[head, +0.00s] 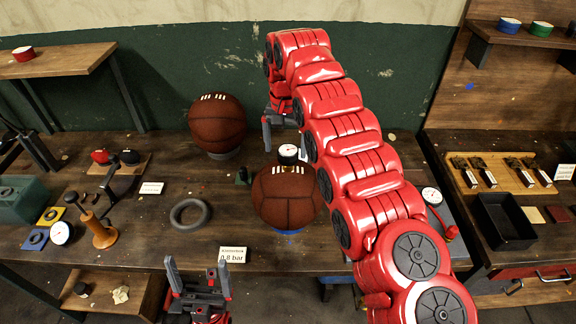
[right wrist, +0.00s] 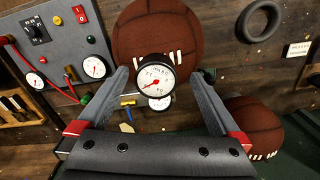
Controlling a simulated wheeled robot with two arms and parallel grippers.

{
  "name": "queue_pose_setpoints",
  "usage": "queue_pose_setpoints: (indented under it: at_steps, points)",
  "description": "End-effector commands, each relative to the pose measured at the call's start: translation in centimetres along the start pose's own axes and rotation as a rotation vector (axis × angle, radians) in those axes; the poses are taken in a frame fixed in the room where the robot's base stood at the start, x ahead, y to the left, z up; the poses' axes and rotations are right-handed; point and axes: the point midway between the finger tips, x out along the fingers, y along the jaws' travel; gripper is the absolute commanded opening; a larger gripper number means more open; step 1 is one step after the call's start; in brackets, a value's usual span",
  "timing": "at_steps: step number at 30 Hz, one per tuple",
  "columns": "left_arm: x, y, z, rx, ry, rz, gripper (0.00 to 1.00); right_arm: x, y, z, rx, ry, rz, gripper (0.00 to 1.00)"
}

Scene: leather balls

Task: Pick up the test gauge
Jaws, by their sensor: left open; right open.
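A small round gauge with a white face, black rim and red needle (head: 288,151) is just behind the front brown ball (head: 287,197); I take it to be the test gauge. In the right wrist view the gauge (right wrist: 155,76) appears between my two fingers, near their tips. My right gripper (head: 288,146) is open around the gauge; I cannot tell whether a finger touches it. A second white dial (right wrist: 160,103) shows partly behind it in the right wrist view. My left gripper (head: 198,270) is open and empty at the table's front edge.
Another brown ball (head: 217,122) stands at the back left. A grey ring (head: 190,214), a pressure card (head: 233,254) and a pump with a gauge (head: 61,232) are on the table (head: 150,250). A grey panel (right wrist: 60,45) bears more gauges. My right arm hides the table's right part.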

Motion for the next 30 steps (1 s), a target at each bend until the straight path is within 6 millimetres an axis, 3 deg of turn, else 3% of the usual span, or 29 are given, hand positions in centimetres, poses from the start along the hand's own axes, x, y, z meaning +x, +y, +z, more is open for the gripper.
queue_pose_setpoints:
  at_steps: [8, 11, 16, 23, 30]
  points:
    - [0.3, 0.0, -0.1, 0.000, 0.000, 0.000, 1.00, 1.8, 0.5, -0.3, 0.003, -0.003, 0.002, 1.00]
    - [1.9, -0.1, -0.3, 0.000, 0.001, 0.000, 1.00, 2.9, 0.7, -0.4, 0.003, -0.007, 0.004, 1.00]
    - [2.6, -0.1, -0.4, 0.000, 0.000, 0.000, 1.00, 5.1, 0.5, -0.5, 0.001, -0.002, 0.000, 1.00]
    - [2.4, -0.1, -0.4, 0.000, 0.000, 0.000, 1.00, 5.5, 0.4, -0.5, 0.001, 0.001, -0.001, 1.00]
    - [2.4, -0.1, -0.4, 0.000, 0.000, 0.000, 1.00, 5.5, 0.4, -0.5, 0.000, 0.001, -0.001, 0.60]
